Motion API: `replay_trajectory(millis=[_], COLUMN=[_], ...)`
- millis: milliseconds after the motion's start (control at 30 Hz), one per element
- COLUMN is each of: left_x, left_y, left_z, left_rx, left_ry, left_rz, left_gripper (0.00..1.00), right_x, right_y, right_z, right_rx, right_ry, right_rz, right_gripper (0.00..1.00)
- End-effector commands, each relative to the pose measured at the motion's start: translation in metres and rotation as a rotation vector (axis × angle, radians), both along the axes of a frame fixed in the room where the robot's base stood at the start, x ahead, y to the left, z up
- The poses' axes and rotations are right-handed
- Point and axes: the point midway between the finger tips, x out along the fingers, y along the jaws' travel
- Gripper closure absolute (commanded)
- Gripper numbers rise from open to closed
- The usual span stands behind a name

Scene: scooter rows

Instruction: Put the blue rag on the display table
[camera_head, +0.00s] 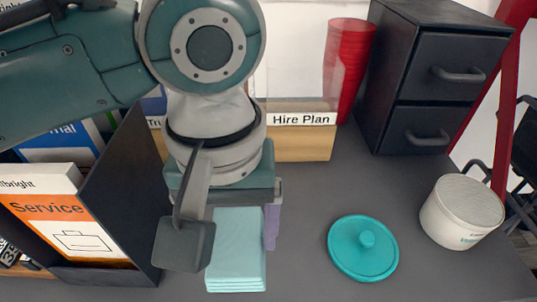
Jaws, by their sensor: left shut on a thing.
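The blue rag (236,262) is a folded, layered light-blue cloth in the lower middle of the head view. My left gripper (228,222) points down over the dark grey table (305,245) and is shut on the rag. A broad dark finger shows on the rag's left side. The rag's upper end is hidden under the gripper. I cannot tell whether its lower end touches the table. My right gripper is not in view.
A teal lid (362,250) and a white round speaker-like object (461,211) stand to the right. Behind are a "Hire Plan" wooden box (300,145), red stacked cups (347,70) and a black drawer unit (425,85). A black file holder (122,200) with a "Service" binder (70,225) is left.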

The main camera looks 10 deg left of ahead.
Motion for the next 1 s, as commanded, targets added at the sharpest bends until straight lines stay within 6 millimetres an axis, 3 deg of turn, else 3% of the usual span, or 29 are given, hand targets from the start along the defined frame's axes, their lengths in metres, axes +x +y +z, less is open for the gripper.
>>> replay_trajectory(millis=[33,233,467,833,867,1000], left_x=[-0.001,0.000,0.000,0.000,0.000,0.000], left_y=[0.000,0.000,0.000,0.000,0.000,0.000], left_z=[-0.013,-0.030,-0.065,-0.069,-0.069,-0.069], left_rx=[0.001,0.001,0.001,-0.001,-0.001,-0.001], left_ry=[0.002,0.001,0.000,0.000,0.000,0.000], left_rz=[0.000,0.000,0.000,0.000,0.000,0.000], left_gripper=[0.64,0.64,0.64,0.64,0.18,0.02], right_x=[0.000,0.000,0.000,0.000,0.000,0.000], right_y=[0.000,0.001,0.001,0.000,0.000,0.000], right_z=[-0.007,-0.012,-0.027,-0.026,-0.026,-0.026], right_rx=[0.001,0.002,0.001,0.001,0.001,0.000], right_ry=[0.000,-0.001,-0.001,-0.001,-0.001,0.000], right_rz=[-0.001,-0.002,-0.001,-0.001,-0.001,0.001], right_gripper=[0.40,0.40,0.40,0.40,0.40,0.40])
